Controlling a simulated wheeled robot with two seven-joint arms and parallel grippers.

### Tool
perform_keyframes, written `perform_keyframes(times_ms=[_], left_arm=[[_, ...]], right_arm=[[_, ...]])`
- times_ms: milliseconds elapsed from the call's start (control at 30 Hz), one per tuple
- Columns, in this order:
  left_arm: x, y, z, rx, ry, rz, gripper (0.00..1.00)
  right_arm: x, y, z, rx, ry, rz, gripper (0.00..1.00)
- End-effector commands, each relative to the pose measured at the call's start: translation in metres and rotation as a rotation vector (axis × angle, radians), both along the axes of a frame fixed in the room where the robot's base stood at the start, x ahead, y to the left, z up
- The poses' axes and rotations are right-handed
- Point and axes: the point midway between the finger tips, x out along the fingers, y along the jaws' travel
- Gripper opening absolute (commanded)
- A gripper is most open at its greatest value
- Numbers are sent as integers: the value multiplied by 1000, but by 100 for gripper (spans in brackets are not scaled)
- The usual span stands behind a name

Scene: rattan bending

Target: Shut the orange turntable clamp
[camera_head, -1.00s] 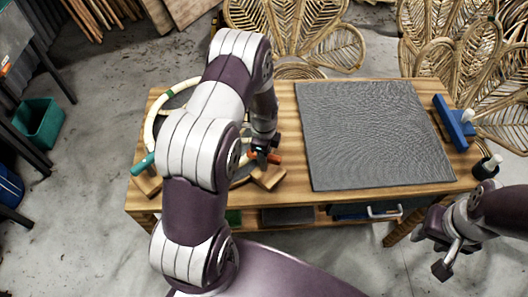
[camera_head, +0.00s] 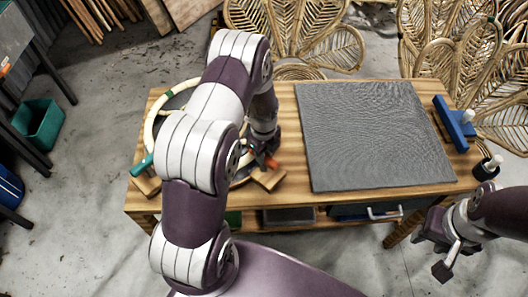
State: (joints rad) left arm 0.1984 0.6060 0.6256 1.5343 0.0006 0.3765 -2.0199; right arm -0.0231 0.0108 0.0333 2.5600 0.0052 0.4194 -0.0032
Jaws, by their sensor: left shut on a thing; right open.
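The turntable (camera_head: 151,131) is on the left of the wooden bench, a dark disc with a pale rattan ring around it, largely hidden behind my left arm. The orange clamp lever (camera_head: 272,163) is at its right front, by a wooden block (camera_head: 269,180). My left gripper (camera_head: 263,160) is shut on the orange clamp lever; its fingertips are small and partly hidden. A green clamp handle (camera_head: 142,165) is at the turntable's left front. My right gripper (camera_head: 447,259) is open and empty, off the bench at the lower right.
A grey mat (camera_head: 375,135) covers the middle right of the bench (camera_head: 291,150). A blue tool (camera_head: 455,122) and a dark cup (camera_head: 487,167) are at the right end. Rattan chairs (camera_head: 290,35) stand behind. A teal bin (camera_head: 40,122) is on the floor at left.

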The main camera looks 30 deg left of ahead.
Motion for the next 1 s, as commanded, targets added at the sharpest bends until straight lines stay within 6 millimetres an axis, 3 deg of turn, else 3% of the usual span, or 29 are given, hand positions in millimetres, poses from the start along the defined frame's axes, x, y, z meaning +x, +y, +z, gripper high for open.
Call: perform_keyframes(times_ms=[267,300,333,367,700,767,1000], left_arm=[[4,1,3,3,-11,-3,0],[4,1,3,3,-11,-3,41],[4,1,3,3,-10,-2,50],[3,1,3,3,-9,-2,53],[2,1,7,2,-6,-1,53],[3,1,17,2,-9,-1,53],[2,1,82,2,-12,-1,53]], right_arm=[[0,0,1,0,0,0,43],[0,0,1,0,0,0,43],[0,0,1,0,0,0,43],[0,0,1,0,0,0,43],[0,0,-2,0,0,0,43],[0,0,-4,0,0,0,43],[0,0,-14,0,0,0,43]])
